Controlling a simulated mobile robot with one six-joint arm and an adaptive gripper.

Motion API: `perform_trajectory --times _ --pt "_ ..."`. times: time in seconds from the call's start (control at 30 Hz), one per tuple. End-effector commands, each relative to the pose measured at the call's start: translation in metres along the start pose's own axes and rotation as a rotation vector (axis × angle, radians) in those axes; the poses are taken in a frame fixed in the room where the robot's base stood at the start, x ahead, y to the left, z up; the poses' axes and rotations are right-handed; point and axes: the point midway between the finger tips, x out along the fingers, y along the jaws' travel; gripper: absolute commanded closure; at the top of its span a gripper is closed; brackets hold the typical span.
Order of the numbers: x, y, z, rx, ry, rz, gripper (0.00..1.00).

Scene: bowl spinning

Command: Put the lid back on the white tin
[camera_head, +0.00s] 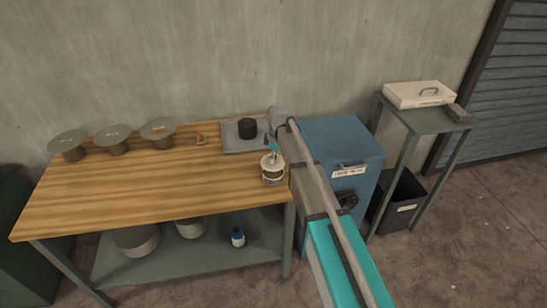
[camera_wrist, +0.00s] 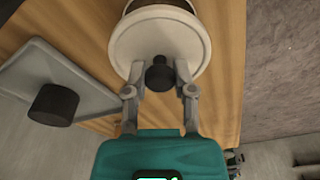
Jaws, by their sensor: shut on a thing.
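The cream-white lid (camera_wrist: 135,45) is a round disc with a dark knob (camera_wrist: 159,75). My gripper (camera_wrist: 159,80) is shut on the knob, one finger on each side. The white tin (camera_head: 273,180) stands at the right front corner of the wooden bench, with a brown band showing around it. In the head view the lid (camera_head: 272,161) is over the tin and my gripper (camera_head: 272,151) is just above it. A brown part of the tin (camera_wrist: 160,4) shows beyond the lid in the wrist view. I cannot tell whether the lid is seated or slightly above the rim.
A grey tray (camera_head: 232,148) with a black cylinder (camera_head: 247,128) lies just behind the tin. Several grey round-topped spools (camera_head: 112,134) stand at the bench's left. The bench (camera_head: 160,185) is clear in the middle. A blue cabinet (camera_head: 340,145) stands to the right.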

Motion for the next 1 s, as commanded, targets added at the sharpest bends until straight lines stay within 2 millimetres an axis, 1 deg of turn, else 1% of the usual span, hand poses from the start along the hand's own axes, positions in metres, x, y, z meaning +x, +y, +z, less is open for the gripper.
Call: perform_trajectory --times 0.03,0.4,0.6,1.0 --pt "0.007 0.000 0.001 0.000 0.000 0.000 0.98" --pt "0.030 0.000 0.004 0.001 0.000 0.000 0.98" --pt "0.036 0.001 0.006 0.002 0.000 0.000 0.98" --pt "0.036 0.001 0.006 0.002 0.000 0.000 0.99"
